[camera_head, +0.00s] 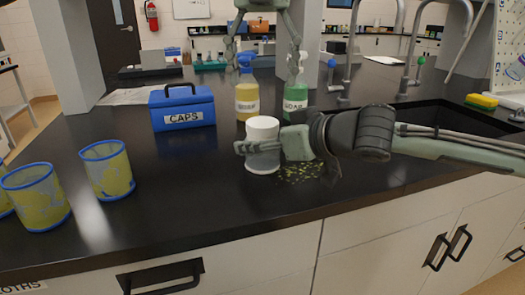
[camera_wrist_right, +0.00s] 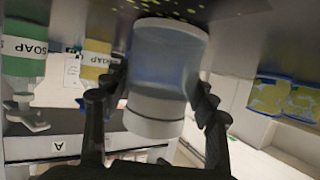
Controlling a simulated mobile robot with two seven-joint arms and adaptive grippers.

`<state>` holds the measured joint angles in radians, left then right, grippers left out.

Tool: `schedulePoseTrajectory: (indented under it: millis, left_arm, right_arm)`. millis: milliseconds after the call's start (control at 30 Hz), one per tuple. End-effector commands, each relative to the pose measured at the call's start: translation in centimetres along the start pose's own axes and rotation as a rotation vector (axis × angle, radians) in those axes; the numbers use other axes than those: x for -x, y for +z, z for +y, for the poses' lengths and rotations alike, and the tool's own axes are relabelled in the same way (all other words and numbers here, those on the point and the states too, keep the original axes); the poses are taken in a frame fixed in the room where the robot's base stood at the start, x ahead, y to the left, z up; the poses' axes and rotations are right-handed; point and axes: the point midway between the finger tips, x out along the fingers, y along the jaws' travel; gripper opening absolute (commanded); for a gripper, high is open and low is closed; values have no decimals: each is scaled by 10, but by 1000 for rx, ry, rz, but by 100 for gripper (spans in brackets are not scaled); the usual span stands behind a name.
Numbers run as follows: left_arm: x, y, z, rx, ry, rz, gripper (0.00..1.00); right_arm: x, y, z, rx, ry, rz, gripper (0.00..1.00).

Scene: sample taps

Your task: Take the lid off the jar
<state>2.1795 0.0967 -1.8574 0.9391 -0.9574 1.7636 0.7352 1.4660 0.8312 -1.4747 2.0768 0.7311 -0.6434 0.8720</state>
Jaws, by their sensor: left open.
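The jar (camera_head: 263,163) has a clear greyish body and a thick white lid (camera_head: 262,128). It stands upright on the black counter, with the lid on it. My right gripper (camera_head: 262,147) reaches in from the right and is shut around the jar's body, below the lid. In the right wrist view, the jar (camera_wrist_right: 165,62) appears upside down between the two dark fingers, with the lid (camera_wrist_right: 153,118) lowest. My left gripper (camera_head: 263,60) hangs at the top of the head view, open and empty. It is above and beyond the jar, touching nothing there that I can see.
A blue CAPS box (camera_head: 182,116) stands left of the jar. Yellow (camera_head: 247,98) and green (camera_head: 295,98) soap bottles stand behind it. Blue-rimmed mesh cups (camera_head: 108,170) stand at left. Green-yellow crumbs (camera_head: 300,173) lie beside the jar. A sink (camera_head: 450,116) is at right.

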Motion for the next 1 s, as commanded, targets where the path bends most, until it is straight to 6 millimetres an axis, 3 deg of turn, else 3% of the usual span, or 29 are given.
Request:
schedulePoseTrajectory:
  millis: [67,367,567,767,1000]
  left_arm:
    - [0,0,0,0,0,0,73]
    - [0,0,0,0,0,0,73]
    - [0,0,0,-104,0,1,73]
    - [-1,0,-1,-510,0,3,73]
    - [-1,-1,-2,-1138,0,4,73]
  right_arm:
    - [0,0,0,0,0,0,40]
    - [0,0,0,0,0,0,2]
    - [0,0,0,0,0,0,0]
    - [0,0,0,0,0,0,0]
    - [0,0,0,0,0,0,0]
